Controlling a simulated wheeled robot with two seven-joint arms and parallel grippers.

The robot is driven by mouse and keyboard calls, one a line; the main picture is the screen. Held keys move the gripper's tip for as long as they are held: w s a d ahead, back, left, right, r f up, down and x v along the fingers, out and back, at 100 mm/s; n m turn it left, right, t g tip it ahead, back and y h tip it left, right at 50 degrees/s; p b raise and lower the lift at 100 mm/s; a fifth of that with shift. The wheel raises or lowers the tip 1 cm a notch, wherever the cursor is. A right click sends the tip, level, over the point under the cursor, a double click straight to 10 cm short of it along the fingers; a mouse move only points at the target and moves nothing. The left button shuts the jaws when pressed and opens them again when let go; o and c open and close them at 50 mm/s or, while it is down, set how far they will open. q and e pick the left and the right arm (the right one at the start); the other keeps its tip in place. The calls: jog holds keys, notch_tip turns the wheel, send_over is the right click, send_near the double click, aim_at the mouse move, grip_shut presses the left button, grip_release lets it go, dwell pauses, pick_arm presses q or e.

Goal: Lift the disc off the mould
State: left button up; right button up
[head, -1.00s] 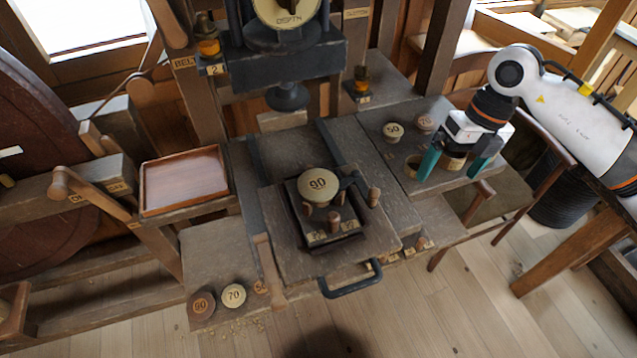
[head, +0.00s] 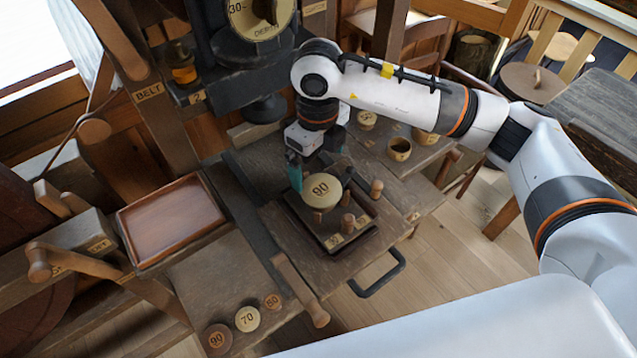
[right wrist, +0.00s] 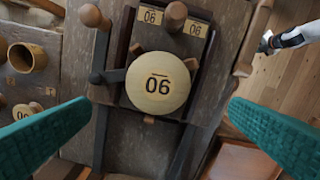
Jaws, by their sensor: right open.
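The disc (head: 321,189) is pale, round and marked 90. It sits on the dark square mould (head: 353,240) at the middle of the bench, between short wooden pegs. My right gripper (head: 314,170) is open and empty, above and just behind the disc in the head view. In the right wrist view the disc (right wrist: 158,86) lies between and beyond the two spread teal fingers, apart from both. The far finger is partly hidden in the head view. A white and dark piece, apparently my left arm, shows small at the right wrist view's upper right; its jaws are unclear.
An empty wooden tray (head: 172,222) stands left. Round pieces marked 90 (head: 217,339), 70 (head: 247,318) and 50 (head: 272,301) lie at the front left. A press head (head: 265,107) hangs behind the mould. A dark lever (head: 335,172) and wooden pegs (head: 376,188) stand close by the disc.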

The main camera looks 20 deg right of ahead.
aim_at(319, 188)
jog(key=shift+f, duration=0.85)
notch_tip(319, 188, down, 2)
jog(key=p, duration=0.2)
jog(key=shift+w+a+f+p, duration=0.1)
jog(key=shift+f+p, duration=0.05)
jog(key=shift+p, duration=0.25)
jog(key=shift+d+f+p, duration=0.25)
jog(key=shift+f+p, duration=0.15)
jog(key=shift+f, duration=1.05)
jog(key=shift+a+f, duration=0.1)
jog(key=shift+a, duration=0.05)
pick_arm(q)
notch_tip(319, 188, up, 4)
jog(key=shift+w+a+f, duration=0.1)
jog(key=shift+w+f, duration=0.05)
jog(key=shift+f, duration=0.1)
pick_arm(e)
jog(key=shift+f, duration=0.1)
pick_arm(q)
jog(key=shift+a+f+b, duration=0.25)
jog(key=shift+f+b, duration=0.05)
jog(key=shift+b, duration=0.25)
pick_arm(e)
jog(key=shift+f, duration=0.15)
